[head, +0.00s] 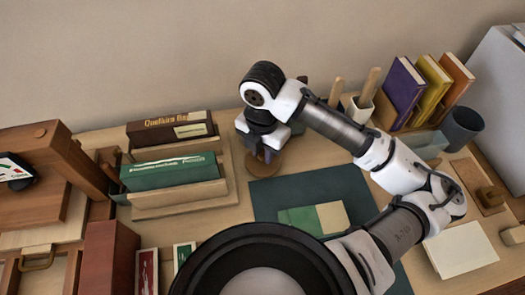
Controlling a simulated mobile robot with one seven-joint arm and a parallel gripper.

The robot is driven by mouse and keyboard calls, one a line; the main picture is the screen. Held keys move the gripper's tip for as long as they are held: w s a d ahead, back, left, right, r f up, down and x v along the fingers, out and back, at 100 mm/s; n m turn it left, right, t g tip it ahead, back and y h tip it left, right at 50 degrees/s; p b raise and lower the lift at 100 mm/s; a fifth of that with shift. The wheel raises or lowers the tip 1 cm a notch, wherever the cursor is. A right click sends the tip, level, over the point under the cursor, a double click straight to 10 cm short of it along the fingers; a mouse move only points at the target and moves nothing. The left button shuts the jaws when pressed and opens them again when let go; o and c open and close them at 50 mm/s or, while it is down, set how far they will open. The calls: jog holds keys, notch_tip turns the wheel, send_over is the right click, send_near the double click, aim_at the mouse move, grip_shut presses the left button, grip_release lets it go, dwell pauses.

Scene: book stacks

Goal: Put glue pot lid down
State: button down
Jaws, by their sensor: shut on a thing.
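My gripper (265,154) points down at the back middle of the table, just right of the book rack. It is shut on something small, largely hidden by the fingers. A round brown piece (271,169), which looks like the glue pot lid, shows right at the fingertips. I cannot tell whether it touches the tabletop or hangs just above it. The glue pot cannot be made out for certain; a dark grey cup (462,129) stands at the right.
A wooden rack (180,205) holds a brown and a green book (170,172). A dark green mat (300,190) bears a green and cream book (315,218). A white holder with wooden handles (358,110) and upright books (403,88) stand at the back right. A cream sheet (462,250) lies front right.

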aim_at(263, 155)
jog(key=shift+f, duration=0.35)
jog(key=shift+f+b, duration=0.4)
jog(key=c, duration=1.2)
grip_release()
jog(key=shift+c, duration=0.2)
jog(key=shift+r, duration=0.1)
notch_tip(263, 155, up, 13)
jog(key=p, duration=0.1)
jog(key=shift+s+f, duration=0.1)
jog(key=shift+f, duration=0.1)
